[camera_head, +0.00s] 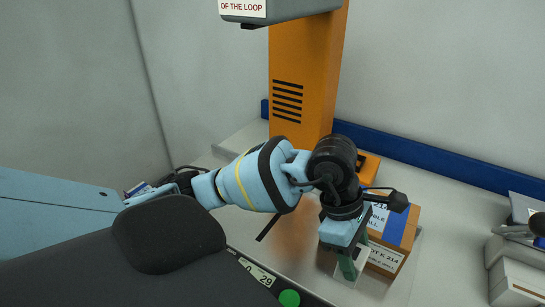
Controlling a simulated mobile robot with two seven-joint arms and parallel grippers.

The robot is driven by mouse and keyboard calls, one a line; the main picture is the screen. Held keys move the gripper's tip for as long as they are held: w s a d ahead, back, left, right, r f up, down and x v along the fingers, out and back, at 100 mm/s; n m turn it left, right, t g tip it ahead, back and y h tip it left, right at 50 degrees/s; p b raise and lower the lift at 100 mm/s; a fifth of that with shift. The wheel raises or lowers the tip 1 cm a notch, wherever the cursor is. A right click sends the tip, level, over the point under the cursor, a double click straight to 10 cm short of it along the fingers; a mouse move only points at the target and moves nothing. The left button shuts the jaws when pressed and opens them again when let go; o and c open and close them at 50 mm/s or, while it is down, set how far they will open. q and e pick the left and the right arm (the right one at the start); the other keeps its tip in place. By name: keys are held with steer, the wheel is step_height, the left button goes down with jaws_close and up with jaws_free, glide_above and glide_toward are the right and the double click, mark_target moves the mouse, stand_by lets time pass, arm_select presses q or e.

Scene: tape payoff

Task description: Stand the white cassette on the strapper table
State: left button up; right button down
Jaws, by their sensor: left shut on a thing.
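My left gripper (349,265) points down over the strapper table (290,255), its fingers shut on the white cassette (362,268). The cassette is a pale, upright piece, partly hidden by the fingers. It is just in front of the cardboard box. I cannot tell whether its lower edge touches the grey table top. My right gripper is not in view.
A cardboard box (390,259) with a blue and white label stands right behind the gripper. The orange strapper column (305,80) rises at the back. A green button (289,298) is on the front edge. A white container (515,280) is at the right.

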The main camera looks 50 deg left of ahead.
arm_select(q)
steer(key=m, duration=0.2)
steer(key=m+g, duration=0.1)
steer(key=m, duration=0.1)
steer(key=shift+s+d+f+g, duration=0.2)
steer(key=shift+f+g, duration=0.1)
steer(key=shift+f, duration=0.05)
steer(key=m, duration=0.1)
steer(key=m+g, duration=0.1)
steer(key=m, duration=0.2)
steer(key=shift+s+f+y, duration=0.3)
steer(key=m, duration=0.1)
steer(key=m+g, duration=0.1)
steer(key=m+y, duration=0.1)
steer(key=m, duration=0.1)
steer(key=shift+s+a+f+g, duration=0.15)
steer(key=shift+s+f+g, duration=0.15)
steer(key=shift+s+a+f+m+y, duration=0.1)
steer(key=shift+a+m+y, duration=0.1)
steer(key=shift+m, duration=0.3)
steer(key=shift+a+f+m+y, duration=0.1)
steer(key=shift+m+y, duration=0.1)
steer(key=shift+m, duration=0.3)
steer(key=a+f+m+g+y, duration=0.1)
steer(key=a+m+y, duration=0.1)
steer(key=a+m, duration=0.4)
steer(key=shift+a, duration=0.1)
